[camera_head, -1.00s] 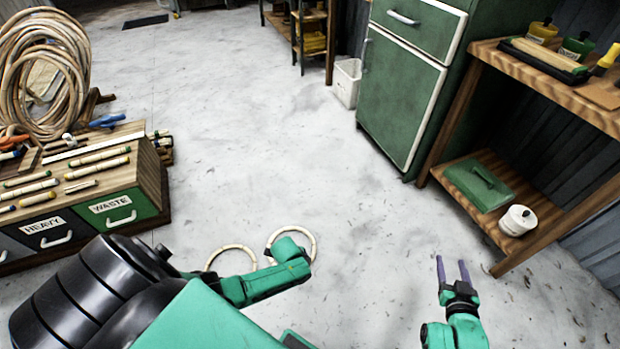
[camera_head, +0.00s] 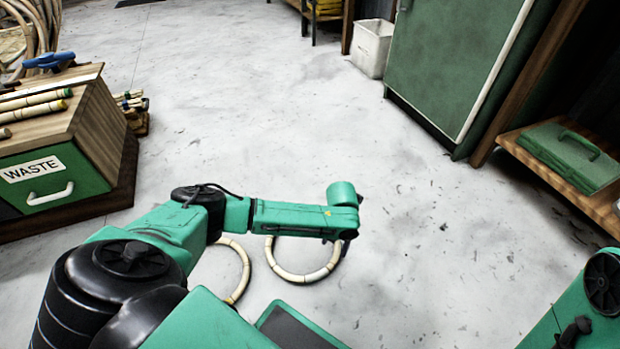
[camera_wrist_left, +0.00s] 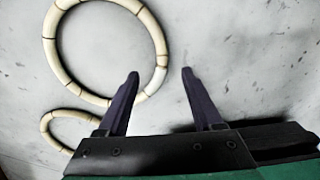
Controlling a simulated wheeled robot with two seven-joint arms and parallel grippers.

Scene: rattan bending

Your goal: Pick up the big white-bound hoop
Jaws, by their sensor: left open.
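Two cream, segmented hoops with paler bands lie on the floor. The larger-looking hoop (camera_wrist_left: 49,50) fills the upper left of the left wrist view; the other hoop (camera_wrist_left: 43,124) is below it, partly hidden by my gripper. In the head view, one hoop (camera_head: 301,278) lies under my left forearm's end and another hoop (camera_head: 245,267) is left of it, both partly covered. My left gripper (camera_wrist_left: 160,73) is open and empty. In the wrist view its fingers appear on either side of the larger hoop's rim; the height gap is unclear. My right gripper is out of view.
A drawer unit (camera_head: 107,130) marked WASTE stands at left. A green cabinet (camera_head: 450,65), a white bin (camera_head: 371,50) and a wooden shelf with a green case (camera_head: 570,155) are at the back and right. The grey floor (camera_head: 240,120) between them is clear.

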